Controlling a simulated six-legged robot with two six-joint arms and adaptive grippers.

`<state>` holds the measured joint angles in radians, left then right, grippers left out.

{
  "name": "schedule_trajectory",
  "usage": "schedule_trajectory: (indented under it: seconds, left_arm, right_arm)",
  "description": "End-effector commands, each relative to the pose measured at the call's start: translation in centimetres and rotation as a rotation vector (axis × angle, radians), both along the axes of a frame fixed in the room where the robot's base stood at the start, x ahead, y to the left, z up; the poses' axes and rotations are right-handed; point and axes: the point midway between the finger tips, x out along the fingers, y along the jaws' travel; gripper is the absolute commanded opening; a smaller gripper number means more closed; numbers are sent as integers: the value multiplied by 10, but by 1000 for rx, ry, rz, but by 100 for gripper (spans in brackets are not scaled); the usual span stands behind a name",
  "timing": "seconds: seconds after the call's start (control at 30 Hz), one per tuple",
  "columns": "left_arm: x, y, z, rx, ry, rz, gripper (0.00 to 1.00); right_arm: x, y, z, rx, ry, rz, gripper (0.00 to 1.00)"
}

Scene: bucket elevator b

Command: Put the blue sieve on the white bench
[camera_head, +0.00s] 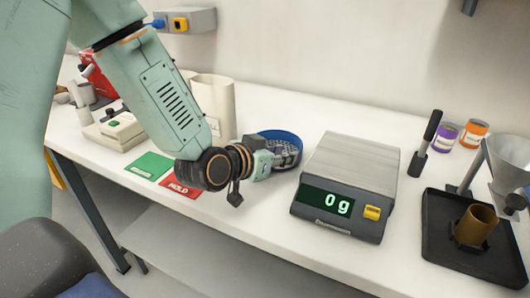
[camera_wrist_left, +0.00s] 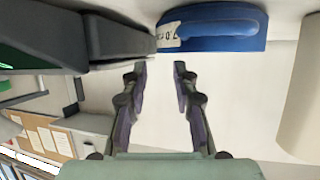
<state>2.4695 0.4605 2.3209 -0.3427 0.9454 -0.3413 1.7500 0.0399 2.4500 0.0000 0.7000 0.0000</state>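The blue sieve (camera_head: 283,136) appears to sit on the white bench (camera_head: 245,224), between the beige container and the scale. In the head view my left gripper (camera_head: 291,156) is in front of it and hides its near side. In the left wrist view the sieve (camera_wrist_left: 222,24), with a white label, lies just beyond the fingertips. My left gripper (camera_wrist_left: 160,70) is open, with an empty gap between its fingers. I cannot tell whether a fingertip touches the sieve. My right gripper is not in view.
The scale (camera_head: 351,170) reads 0 g, close right of the gripper. The beige container (camera_head: 214,98) stands behind my arm. Red (camera_head: 181,187) and green (camera_head: 150,166) cards lie left. A black tray (camera_head: 437,235) with a funnel (camera_head: 508,160) stands at far right.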

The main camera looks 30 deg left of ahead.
Motion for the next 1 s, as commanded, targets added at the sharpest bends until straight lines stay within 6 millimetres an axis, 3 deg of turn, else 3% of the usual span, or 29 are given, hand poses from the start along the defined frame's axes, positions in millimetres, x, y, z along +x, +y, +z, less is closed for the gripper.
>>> schedule_trajectory:
  seconds: [0.5,1.0]
  left_arm:
    - [-49,10,23,-7,1,2,28]
    - [-66,11,27,0,0,-2,28]
  right_arm:
    - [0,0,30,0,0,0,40]
    - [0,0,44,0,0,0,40]
